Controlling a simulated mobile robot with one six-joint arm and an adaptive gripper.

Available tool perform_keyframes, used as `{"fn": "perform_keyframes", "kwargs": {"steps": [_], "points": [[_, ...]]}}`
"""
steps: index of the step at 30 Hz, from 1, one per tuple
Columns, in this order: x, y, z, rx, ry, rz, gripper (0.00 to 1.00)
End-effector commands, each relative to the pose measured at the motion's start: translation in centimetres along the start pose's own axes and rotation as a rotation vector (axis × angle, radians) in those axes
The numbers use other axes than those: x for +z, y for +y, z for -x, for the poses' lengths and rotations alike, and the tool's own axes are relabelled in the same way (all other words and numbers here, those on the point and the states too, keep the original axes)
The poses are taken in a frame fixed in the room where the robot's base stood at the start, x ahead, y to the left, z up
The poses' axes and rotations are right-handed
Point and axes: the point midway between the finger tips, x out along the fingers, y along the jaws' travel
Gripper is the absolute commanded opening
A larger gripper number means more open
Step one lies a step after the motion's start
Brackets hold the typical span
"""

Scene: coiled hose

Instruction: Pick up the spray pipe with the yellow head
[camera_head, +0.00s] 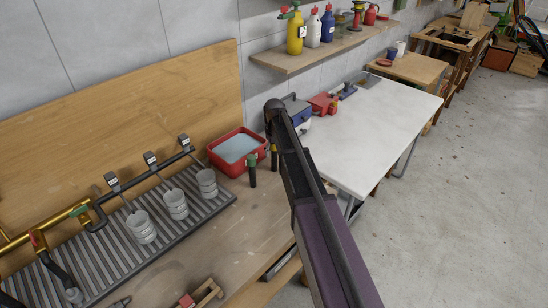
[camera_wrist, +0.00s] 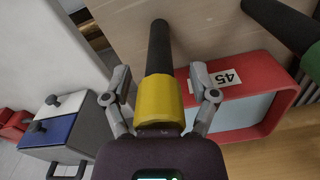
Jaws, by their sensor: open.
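The spray pipe with the yellow head (camera_wrist: 160,103) is in the middle of the wrist view. Its black shaft (camera_wrist: 158,45) runs away from me toward the bench. My gripper (camera_wrist: 160,82) is open, with one finger on each side of the yellow head and a visible gap on both sides. In the head view a small part of the pipe (camera_head: 274,158) shows beside my arm, which hides what is near it. A second pipe with a green head (camera_head: 252,170) stands upright just left of it; it also shows at the upper right of the wrist view (camera_wrist: 288,25).
A red tub (camera_head: 224,168) with light blue contents stands behind the pipes; its rim, with a "45" label, is close to my right finger in the wrist view. A blue and grey box (camera_head: 297,112) sits on the white table (camera_head: 365,135). Grey cups (camera_head: 176,204) stand on a slatted rack.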

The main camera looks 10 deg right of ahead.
Motion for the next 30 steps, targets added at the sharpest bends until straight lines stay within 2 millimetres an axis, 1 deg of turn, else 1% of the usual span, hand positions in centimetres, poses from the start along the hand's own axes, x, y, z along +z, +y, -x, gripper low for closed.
{"fn": "perform_keyframes", "kwargs": {"steps": [18, 19, 20, 21, 23, 24, 26, 30], "points": [[0.02, 0.04, -0.10, 0.000, 0.000, -0.001, 0.75], [0.02, 0.04, -0.10, 0.000, 0.000, -0.001, 0.69], [0.02, 0.04, -0.10, 0.000, 0.000, -0.001, 0.61], [0.01, 0.04, -0.10, 0.000, 0.000, -0.001, 0.49], [0.01, 0.05, -0.10, 0.000, 0.000, -0.001, 0.31], [0.02, 0.05, -0.10, 0.000, 0.000, -0.001, 0.19], [0.02, 0.06, -0.10, 0.000, 0.000, -0.001, 0.01], [0.02, 0.06, -0.10, 0.000, 0.000, -0.001, 0.00]]}}
